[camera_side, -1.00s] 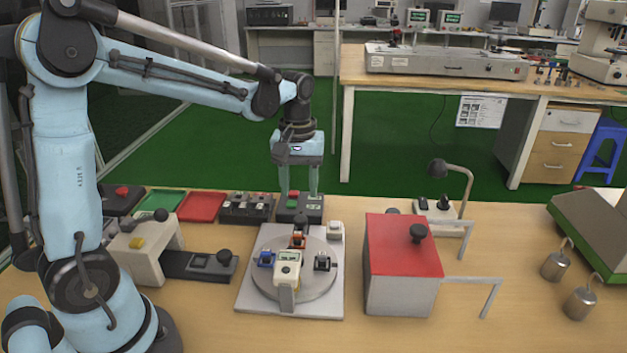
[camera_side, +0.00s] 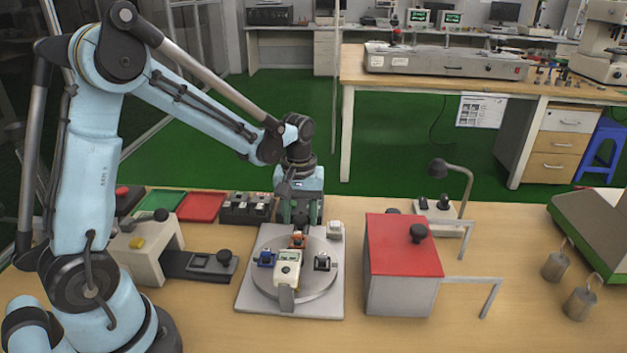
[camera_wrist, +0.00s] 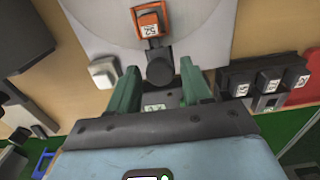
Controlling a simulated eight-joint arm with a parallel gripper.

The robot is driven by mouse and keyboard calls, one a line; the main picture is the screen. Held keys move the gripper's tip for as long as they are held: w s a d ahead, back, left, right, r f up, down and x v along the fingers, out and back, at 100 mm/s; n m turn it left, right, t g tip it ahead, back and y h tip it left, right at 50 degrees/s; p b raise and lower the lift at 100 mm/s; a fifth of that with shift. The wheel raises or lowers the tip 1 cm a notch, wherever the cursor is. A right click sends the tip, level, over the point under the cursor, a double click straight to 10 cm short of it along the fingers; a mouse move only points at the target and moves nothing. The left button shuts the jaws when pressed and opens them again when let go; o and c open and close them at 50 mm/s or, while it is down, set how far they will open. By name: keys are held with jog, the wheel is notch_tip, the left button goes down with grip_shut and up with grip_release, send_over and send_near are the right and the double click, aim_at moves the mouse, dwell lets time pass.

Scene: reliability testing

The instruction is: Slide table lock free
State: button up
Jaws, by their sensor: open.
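A round grey turntable (camera_side: 270,283) sits on a square light plate (camera_side: 252,302), with small orange, blue, black and white holders on it. In the wrist view a dark round knob (camera_wrist: 160,69) lies at the turntable's edge, beside the orange holder (camera_wrist: 150,22). It looks like the table lock. My gripper (camera_side: 300,213) is low behind the turntable. In the wrist view its green fingers are spread apart on either side of the knob, open. I cannot tell whether they touch it. In the side view my gripper and the holders largely hide the knob.
A white block (camera_side: 334,229) sits on the plate's back right corner. A red-topped box (camera_side: 400,245) with a black knob stands right of the plate. A black switch box (camera_side: 246,208) and red tray (camera_side: 201,206) are left of my gripper. The front of the bench is clear.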

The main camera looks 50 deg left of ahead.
jog(key=c, duration=0.6)
jog(key=shift+o, duration=0.2)
jog(key=shift+w+a, duration=0.7)
jog(key=o, duration=0.6)
jog(key=shift+c, duration=0.2)
notch_tip(320, 180, up, 5)
jog(key=shift+r, duration=0.1)
